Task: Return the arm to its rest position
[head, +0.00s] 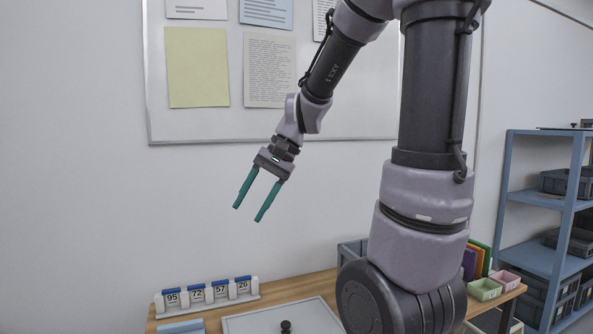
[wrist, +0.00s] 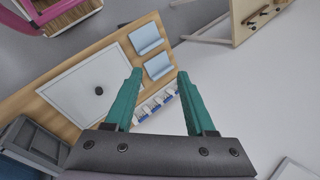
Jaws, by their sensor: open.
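My gripper (head: 250,204) is raised well above the table in the head view, in front of the wall. Its two green fingers are apart, with nothing between them. In the wrist view my gripper (wrist: 158,85) also shows open and empty, with the table far below it. My arm is bent, with its upper links in front of the whiteboard.
The wooden table (head: 306,286) holds a white board (wrist: 70,100) with a small dark knob (wrist: 99,90), a numbered rack (head: 208,292), blue pads (wrist: 146,38) and pink and green bins (head: 484,289). A blue shelf (head: 533,197) stands at right.

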